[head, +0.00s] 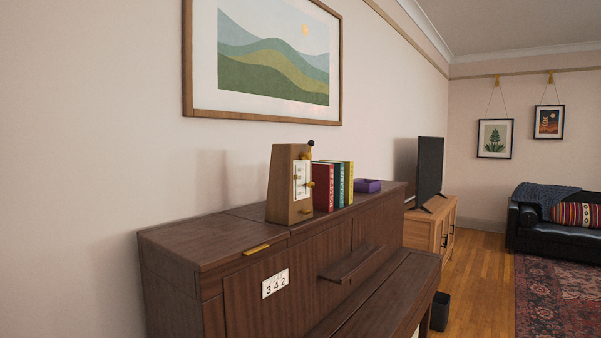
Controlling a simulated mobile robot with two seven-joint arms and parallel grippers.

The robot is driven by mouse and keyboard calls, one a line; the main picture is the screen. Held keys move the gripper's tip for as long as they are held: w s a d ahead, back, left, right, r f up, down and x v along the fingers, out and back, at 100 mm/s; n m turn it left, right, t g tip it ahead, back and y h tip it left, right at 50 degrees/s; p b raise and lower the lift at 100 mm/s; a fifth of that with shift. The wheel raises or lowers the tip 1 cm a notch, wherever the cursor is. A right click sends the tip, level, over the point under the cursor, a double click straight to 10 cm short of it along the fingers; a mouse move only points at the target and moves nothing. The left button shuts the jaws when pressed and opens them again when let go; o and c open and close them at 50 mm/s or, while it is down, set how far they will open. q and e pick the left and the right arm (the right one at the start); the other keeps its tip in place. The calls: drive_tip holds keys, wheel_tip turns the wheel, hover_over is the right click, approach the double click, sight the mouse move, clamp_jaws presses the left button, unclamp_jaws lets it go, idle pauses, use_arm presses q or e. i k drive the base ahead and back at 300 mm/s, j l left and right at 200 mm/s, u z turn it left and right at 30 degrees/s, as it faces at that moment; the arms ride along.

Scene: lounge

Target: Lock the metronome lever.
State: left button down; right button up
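The metronome (283,186) stands upright on top of a dark wooden piano (200,250), in the middle of the head view. It is a tapered wooden body with a white scale plate (301,181) on its face. A small dark knob (311,143) sticks out at its top, and small brass-coloured parts show along the face. I cannot tell which part is the lever or how it is set. Neither of my grippers is in view.
Red, teal and yellow books (335,186) stand just right of the metronome, with a purple box (367,186) beyond them. A brass strip (256,249) and a number card (275,283) are on the piano. The piano top left of the metronome is clear. A dark bin (440,311) stands on the floor.

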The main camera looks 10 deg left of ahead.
sight(310, 149)
drive_tip(key=i+l+u, duration=0.1)
drive_tip(key=i+l, duration=1.45)
drive_tip(key=l, duration=0.1)
